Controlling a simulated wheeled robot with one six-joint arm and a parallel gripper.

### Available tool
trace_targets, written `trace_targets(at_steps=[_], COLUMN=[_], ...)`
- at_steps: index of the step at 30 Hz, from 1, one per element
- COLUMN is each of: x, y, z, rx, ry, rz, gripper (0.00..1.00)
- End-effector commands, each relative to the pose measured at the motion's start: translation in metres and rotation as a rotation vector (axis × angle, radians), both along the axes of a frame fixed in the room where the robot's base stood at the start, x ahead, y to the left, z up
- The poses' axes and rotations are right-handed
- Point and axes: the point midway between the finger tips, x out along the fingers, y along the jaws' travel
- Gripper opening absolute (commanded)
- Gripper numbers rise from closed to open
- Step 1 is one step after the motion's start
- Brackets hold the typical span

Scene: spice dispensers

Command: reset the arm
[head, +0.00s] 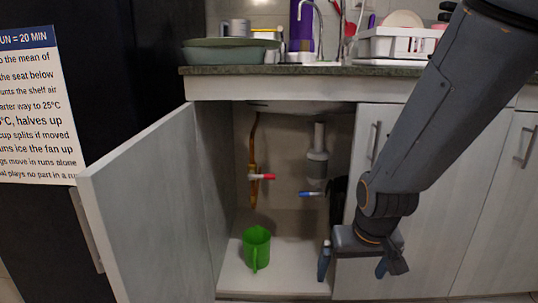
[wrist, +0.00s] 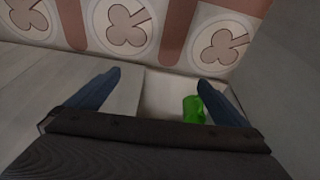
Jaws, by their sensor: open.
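My gripper (head: 352,268) hangs in front of the cabinet at the right side of the open compartment, fingers pointing down. In the wrist view my gripper (wrist: 155,90) has its two fingers wide apart, with nothing between them. My arm reaches in from the upper right of the head view. A green jug (head: 257,248) stands upright on the cabinet floor, left of my gripper and apart from it. The jug also shows in the wrist view (wrist: 193,109), beyond the fingers.
The open cabinet door (head: 150,210) swings out at the left. Inside are a pipe with a red-handled valve (head: 262,177), a blue-handled valve (head: 311,194) and a grey drain (head: 318,160). The counter (head: 300,71) above carries basins and a white rack (head: 395,45). A printed sign (head: 35,105) hangs left.

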Motion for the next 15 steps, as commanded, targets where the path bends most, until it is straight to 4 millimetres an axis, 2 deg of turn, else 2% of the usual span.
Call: trace_targets(at_steps=[5, 15], x=[-0.029, -0.051], y=[-0.007, 0.054], z=[0.012, 0.038], rx=[0.000, 0.017], ry=[0.057, 0.092], rz=[-0.016, 0.116], gripper=[1.00, 1.00])
